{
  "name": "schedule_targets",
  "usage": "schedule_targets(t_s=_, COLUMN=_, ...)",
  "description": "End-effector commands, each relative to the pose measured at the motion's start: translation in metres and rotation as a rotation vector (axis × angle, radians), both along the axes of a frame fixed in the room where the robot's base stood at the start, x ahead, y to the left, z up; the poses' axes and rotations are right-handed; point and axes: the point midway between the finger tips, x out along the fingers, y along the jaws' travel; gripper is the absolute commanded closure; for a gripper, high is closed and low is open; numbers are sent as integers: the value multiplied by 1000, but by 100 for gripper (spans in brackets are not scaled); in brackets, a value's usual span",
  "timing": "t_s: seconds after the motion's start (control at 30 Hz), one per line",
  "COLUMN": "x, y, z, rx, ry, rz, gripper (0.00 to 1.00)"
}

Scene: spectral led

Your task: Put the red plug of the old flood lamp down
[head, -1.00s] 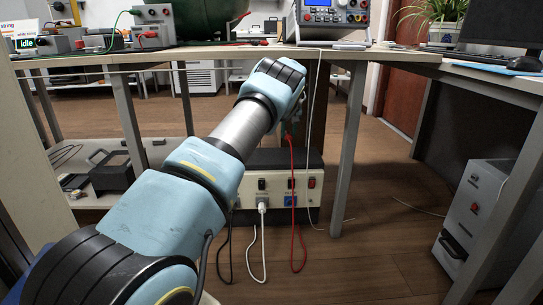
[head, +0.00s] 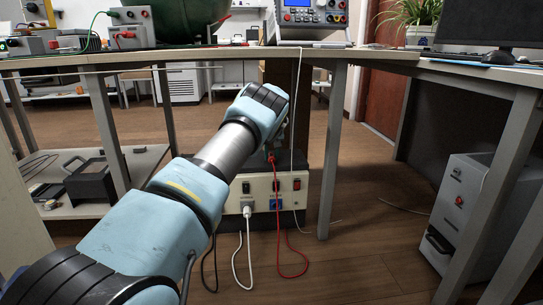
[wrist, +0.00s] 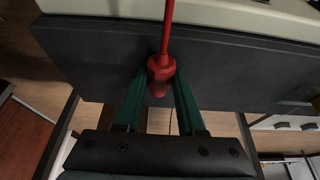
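My gripper (wrist: 160,78) has its two green fingers on either side of the red plug (wrist: 161,70) in the wrist view, apparently pinching it. The red cord (wrist: 167,22) runs from the plug over the edge of a dark flat surface, which looks like the top of the power box (head: 232,206). I cannot tell whether the plug touches that surface. In the head view the gripper is mostly hidden behind my wrist, just above the box. The red cord (head: 278,225) hangs down the box front and loops to the floor.
A table leg (head: 333,150) stands right of the box, and the table top (head: 380,53) passes above my arm. A thin white cable (head: 294,130) hangs close by.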

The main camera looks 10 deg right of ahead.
Motion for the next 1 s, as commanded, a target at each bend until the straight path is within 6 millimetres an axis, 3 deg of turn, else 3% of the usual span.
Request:
schedule_targets(t_s=0.03, x=0, y=0, z=0, rx=0, ry=0, rz=0, gripper=56)
schedule_targets(t_s=0.23, x=0, y=0, z=0, rx=0, ry=0, rz=0, gripper=33)
schedule_targets(t_s=0.53, x=0, y=0, z=2, rx=0, ry=-1, rz=0, gripper=33)
schedule_targets(t_s=1.0, x=-25, y=3, z=66, rx=-1, ry=0, rz=1, gripper=33)
